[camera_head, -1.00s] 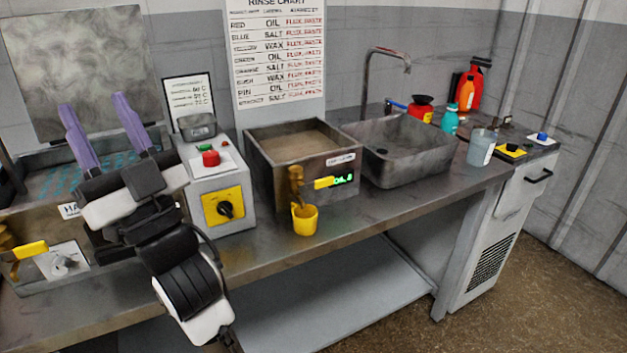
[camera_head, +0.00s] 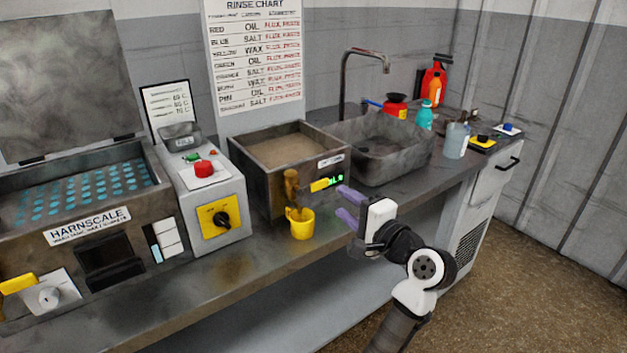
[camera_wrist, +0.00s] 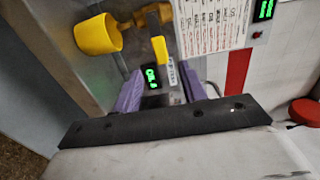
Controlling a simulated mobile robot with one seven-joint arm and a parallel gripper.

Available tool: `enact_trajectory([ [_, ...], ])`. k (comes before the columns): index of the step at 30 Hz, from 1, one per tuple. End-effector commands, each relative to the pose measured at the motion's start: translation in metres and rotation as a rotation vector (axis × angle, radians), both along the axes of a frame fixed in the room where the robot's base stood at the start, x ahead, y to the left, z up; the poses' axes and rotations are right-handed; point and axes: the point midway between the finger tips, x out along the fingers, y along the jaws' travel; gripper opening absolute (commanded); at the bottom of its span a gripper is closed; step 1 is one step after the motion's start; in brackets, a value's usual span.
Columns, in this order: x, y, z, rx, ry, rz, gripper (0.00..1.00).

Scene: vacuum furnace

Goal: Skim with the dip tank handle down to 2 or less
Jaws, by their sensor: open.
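The dip tank (camera_head: 262,190) is a steel box on the bench with brownish contents, a brass tap and a small green display. Its yellow handle (camera_head: 322,184) sticks out to the right of the tap; it also shows in the wrist view (camera_wrist: 161,50). A yellow cup (camera_head: 300,224) is below the tap. My gripper (camera_head: 346,206) has purple fingers, is open and empty, and is in front of the tank, just right of the handle. In the wrist view the fingers (camera_wrist: 162,92) flank the green display (camera_wrist: 151,77). The display's digits are too blurred to read surely.
A grey sink (camera_head: 375,160) with a tap stands right of the tank. A control box (camera_head: 218,190) with a red button and a yellow dial stands left. The Harnscale bath (camera_head: 90,215) is further left.

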Motion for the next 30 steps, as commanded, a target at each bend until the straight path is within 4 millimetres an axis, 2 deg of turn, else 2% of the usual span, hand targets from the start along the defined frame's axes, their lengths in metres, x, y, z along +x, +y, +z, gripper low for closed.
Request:
enact_trajectory([
  [9, 0.056, 0.043, 0.003, 0.0, -0.001, 0.005, 0.42],
  [15, 0.08, 0.06, 0.002, -0.001, -0.002, 0.003, 0.42],
  [21, 0.09, 0.066, 0.001, -0.002, -0.003, 0.0, 0.42],
  [29, 0.09, 0.066, 0.001, -0.003, -0.003, 0.0, 0.42],
  [30, 0.09, 0.066, 0.001, -0.003, -0.003, 0.0, 0.37],
])
